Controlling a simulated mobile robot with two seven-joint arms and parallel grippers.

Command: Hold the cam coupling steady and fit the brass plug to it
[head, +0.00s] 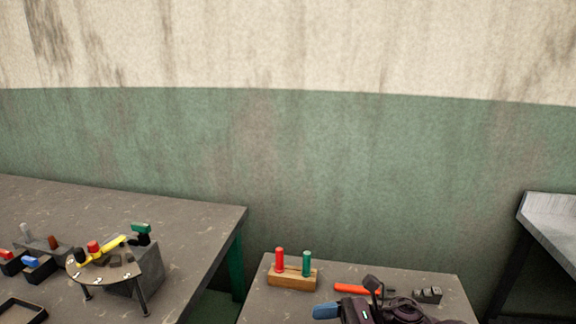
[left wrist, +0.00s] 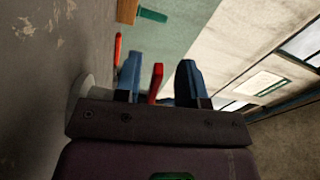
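My left gripper (left wrist: 160,80) has its two blue fingers parted in the left wrist view. A red bar-like part (left wrist: 155,84) shows between them, with gaps on both sides; I cannot tell whether it is a lever of the cam coupling. A pale grey rounded thing (left wrist: 80,94) is partly hidden by the gripper's mount. In the head view a dark purple gripper (head: 330,310) with a blue tip, apparently the left, is low over the right-hand table. I cannot surely identify the cam coupling or the brass plug. My right gripper is not visible.
A wooden block (head: 292,282) holds red and green pegs, and an orange-red handle (head: 357,288) lies near the gripper. A small grey block (head: 428,295) is to the right. The left table (head: 190,222) holds a round fixture (head: 105,276). A gap separates the two tables.

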